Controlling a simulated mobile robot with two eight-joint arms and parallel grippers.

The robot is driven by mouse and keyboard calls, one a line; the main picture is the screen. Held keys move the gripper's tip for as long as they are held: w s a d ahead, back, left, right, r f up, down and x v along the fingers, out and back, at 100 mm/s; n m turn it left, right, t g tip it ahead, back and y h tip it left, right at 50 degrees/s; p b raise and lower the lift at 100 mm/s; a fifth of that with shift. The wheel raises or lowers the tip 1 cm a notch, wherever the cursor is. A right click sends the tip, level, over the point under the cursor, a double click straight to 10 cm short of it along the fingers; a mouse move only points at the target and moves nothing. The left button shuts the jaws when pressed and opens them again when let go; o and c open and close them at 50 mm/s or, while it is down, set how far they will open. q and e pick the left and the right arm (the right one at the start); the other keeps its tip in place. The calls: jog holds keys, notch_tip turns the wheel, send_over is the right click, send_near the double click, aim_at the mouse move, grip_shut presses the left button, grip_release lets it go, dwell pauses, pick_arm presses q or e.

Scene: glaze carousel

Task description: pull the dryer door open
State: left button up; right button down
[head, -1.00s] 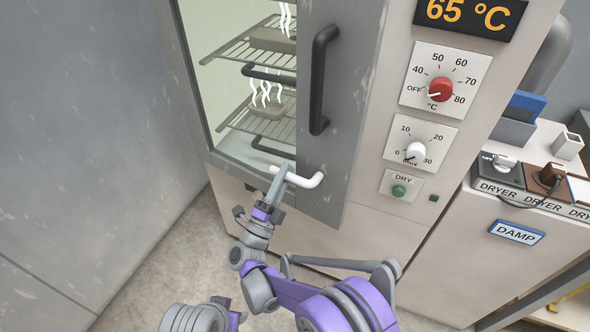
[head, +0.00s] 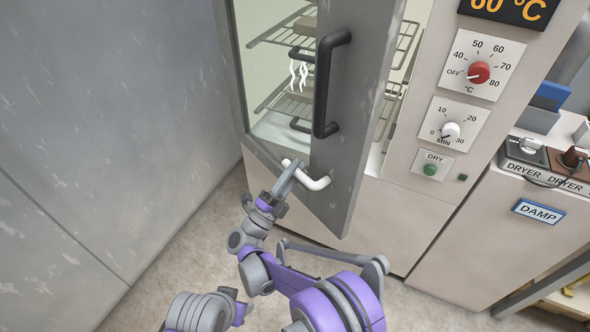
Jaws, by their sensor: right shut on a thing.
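The dryer door (head: 352,120) is a grey-framed glass door standing partly open, its right edge swung out from the cabinet. It carries a long black vertical handle (head: 322,90) and, lower down, a white bar handle (head: 317,183). My right gripper (head: 289,176) is shut on the white handle, near its left part. The fingers hide a bit of the bar. My left gripper is not in view.
Inside the dryer, wire shelves (head: 275,38) hold grey-brown blocks with white steam marks. The panel has a red temperature knob (head: 479,73), a white timer knob (head: 450,131) and a green DRY button (head: 430,170). A wall (head: 100,120) stands left; a DAMP-labelled cabinet (head: 490,240) stands right.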

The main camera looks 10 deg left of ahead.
jog(key=shift+s+a, duration=0.25)
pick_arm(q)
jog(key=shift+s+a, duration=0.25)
pick_arm(e)
jog(key=c, duration=1)
grip_release()
jog(key=shift+w+d, duration=0.1)
jog(key=shift+f, duration=0.2)
